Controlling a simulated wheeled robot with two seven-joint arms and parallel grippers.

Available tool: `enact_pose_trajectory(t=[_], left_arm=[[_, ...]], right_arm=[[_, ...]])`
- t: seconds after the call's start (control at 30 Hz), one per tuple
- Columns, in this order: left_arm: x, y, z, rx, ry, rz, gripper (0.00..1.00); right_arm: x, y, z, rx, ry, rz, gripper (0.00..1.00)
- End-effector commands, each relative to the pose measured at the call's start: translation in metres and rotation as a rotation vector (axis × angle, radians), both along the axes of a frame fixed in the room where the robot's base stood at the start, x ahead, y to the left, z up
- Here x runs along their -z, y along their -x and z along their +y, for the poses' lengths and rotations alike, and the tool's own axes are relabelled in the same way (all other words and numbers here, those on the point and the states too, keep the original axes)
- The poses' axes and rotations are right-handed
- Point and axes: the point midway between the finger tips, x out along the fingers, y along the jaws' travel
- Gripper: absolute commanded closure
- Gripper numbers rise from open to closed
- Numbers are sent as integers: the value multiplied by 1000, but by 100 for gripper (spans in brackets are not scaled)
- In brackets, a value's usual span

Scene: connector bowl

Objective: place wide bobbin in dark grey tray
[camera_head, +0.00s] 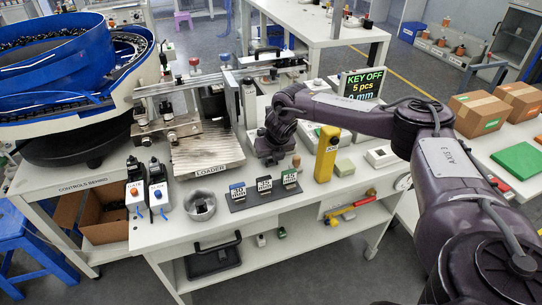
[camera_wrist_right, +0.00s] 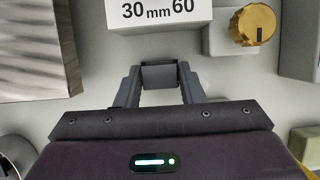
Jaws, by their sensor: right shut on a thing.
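My right gripper (camera_head: 268,156) is over the worktable beside the loader plate, pointing down. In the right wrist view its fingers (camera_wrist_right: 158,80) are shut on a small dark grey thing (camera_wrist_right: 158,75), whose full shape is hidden. I cannot tell whether it is the wide bobbin. Several copper-coloured bobbin-like pieces (camera_head: 459,50) stand in a grey holder at the back right. A dark tray-like box (camera_head: 212,264) with a black handle lies on the lower shelf; I cannot tell whether it is the task's dark grey tray. My left gripper is not in view.
The loader plate (camera_head: 208,153) is left of the gripper. A yellow post (camera_head: 326,153), a small brown peg (camera_head: 296,160) and labelled blocks (camera_head: 264,186) stand nearby. A grey ring-shaped holder (camera_head: 200,206) is front left. A gold knob (camera_wrist_right: 256,25) and a white sign (camera_wrist_right: 158,12) show close ahead.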

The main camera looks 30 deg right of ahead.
Motion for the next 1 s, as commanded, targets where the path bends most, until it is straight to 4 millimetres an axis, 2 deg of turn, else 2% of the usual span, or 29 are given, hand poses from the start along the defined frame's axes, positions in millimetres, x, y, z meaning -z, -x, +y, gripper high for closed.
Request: enact_pose_trajectory(t=[0.17,0.2,0.37,0.73,0.87,1.0], left_arm=[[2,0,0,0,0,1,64],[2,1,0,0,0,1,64],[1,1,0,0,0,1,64],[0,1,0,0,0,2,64],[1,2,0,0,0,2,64],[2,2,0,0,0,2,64]], right_arm=[[2,0,0,0,0,0,86],[3,0,0,0,0,0,64],[2,0,0,0,0,-1,43],[-4,1,1,0,0,-2,43],[-23,7,2,-1,-2,-5,43],[-51,19,5,-2,-1,-5,43]])
